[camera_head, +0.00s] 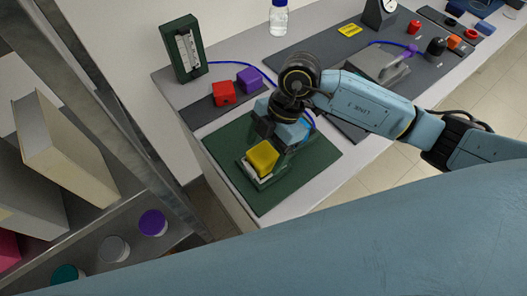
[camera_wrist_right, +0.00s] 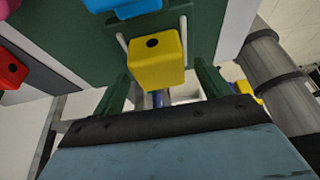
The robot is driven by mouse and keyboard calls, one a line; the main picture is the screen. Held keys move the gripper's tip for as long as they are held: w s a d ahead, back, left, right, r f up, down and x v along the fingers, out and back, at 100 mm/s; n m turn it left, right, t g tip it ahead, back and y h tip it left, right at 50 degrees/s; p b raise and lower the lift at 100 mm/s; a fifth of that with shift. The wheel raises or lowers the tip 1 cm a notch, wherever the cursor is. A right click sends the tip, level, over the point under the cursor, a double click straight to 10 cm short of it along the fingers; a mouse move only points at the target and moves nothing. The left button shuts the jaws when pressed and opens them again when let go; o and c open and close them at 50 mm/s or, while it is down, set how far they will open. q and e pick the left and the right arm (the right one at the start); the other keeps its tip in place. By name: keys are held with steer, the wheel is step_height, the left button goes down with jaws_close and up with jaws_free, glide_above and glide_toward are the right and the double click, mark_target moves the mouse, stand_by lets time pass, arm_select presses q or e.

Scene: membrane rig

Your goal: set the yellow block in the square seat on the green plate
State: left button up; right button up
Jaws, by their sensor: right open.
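The yellow block (camera_head: 263,157) stands at a pale-edged square fixture (camera_head: 252,181) on the dark green plate (camera_head: 310,168). It looks slightly tilted in the head view; I cannot tell whether it sits fully down in the seat. In the right wrist view the yellow block (camera_wrist_right: 156,62), with a dark round hole in one face, lies just beyond the open fingers of my right gripper (camera_wrist_right: 163,80). I see no contact between fingers and block. In the head view my right gripper (camera_head: 282,128) is behind the block, its fingertips largely hidden. My left gripper is not in view.
A red block (camera_head: 223,93) and a purple block (camera_head: 249,79) stand behind the plate, near an upright green gauge (camera_head: 184,50). A bottle (camera_head: 279,18) and a dial (camera_head: 382,10) stand at the back. The plate's front right is clear.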

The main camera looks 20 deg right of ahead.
steer(key=v, duration=1)
steer(key=shift+r, duration=0.15)
